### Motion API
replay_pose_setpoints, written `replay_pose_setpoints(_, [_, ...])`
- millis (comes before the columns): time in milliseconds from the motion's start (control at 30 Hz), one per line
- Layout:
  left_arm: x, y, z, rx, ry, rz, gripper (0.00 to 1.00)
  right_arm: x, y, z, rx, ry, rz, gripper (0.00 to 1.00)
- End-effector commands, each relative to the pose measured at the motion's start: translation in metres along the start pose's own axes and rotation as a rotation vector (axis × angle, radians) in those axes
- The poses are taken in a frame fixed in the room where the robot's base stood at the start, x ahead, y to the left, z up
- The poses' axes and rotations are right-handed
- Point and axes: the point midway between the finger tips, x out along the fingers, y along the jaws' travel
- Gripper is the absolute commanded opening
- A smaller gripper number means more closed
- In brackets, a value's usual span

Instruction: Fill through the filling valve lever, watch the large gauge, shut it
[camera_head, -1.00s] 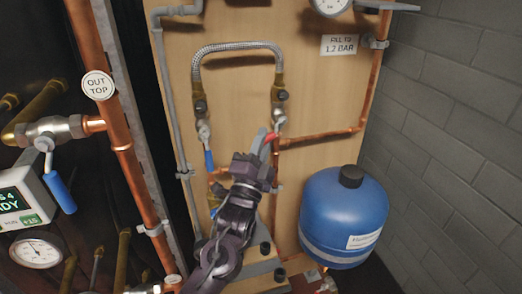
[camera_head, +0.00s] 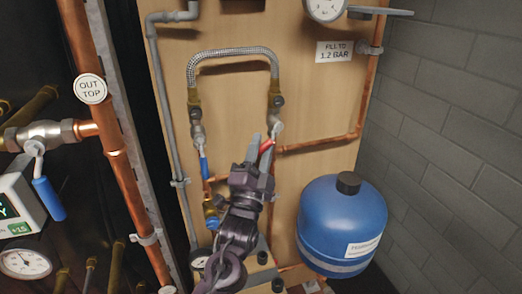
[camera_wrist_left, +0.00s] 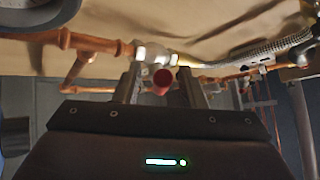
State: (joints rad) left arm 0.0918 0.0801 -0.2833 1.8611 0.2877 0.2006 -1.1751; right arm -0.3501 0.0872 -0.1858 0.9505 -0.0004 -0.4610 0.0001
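A red-handled lever (camera_head: 266,146) sits on the valve (camera_head: 277,130) below the right end of a braided hose. A blue-handled lever (camera_head: 204,167) hangs below the hose's left end. My left gripper (camera_head: 261,153) is at the red handle. In the left wrist view, the red handle's end (camera_wrist_left: 162,81) shows between the two spread fingers of the gripper (camera_wrist_left: 160,88), with gaps visible on both sides. The large gauge (camera_head: 325,7) is cut off by the top edge, and its reading is too small to tell. My right gripper is not in view.
The braided hose (camera_head: 233,53) arches above the levers. A "FILL TO 1.2 BAR" sign (camera_head: 334,52) is below the gauge. A blue tank (camera_head: 342,222) stands at right. Copper pipes (camera_head: 325,141) run across the wooden board. Another blue-handled valve (camera_head: 48,198) is at left.

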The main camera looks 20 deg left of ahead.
Motion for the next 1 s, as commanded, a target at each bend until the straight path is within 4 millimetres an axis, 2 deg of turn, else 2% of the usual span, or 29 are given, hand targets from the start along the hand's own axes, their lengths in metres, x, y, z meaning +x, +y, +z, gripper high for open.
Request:
replay_pose_setpoints(167, [0.000,-0.001,0.000,0.001,0.000,-0.002,0.37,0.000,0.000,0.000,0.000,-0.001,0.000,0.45])
replay_pose_setpoints(267, [-0.007,0.000,0.001,0.001,0.000,-0.001,0.37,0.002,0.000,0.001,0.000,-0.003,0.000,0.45])
replay_pose_setpoints(367, [-0.022,0.001,0.001,0.001,-0.001,0.002,0.37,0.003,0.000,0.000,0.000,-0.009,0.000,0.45])
replay_pose_setpoints(500, [-0.048,0.002,0.001,0.000,0.000,0.002,0.37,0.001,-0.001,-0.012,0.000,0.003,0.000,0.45])
replay_pose_setpoints(700, [-0.073,0.001,0.000,0.000,0.000,0.001,0.37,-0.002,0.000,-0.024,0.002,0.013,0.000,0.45])
replay_pose_setpoints(1000, [-0.078,0.000,0.000,0.000,0.000,0.000,0.37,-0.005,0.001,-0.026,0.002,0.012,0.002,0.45])
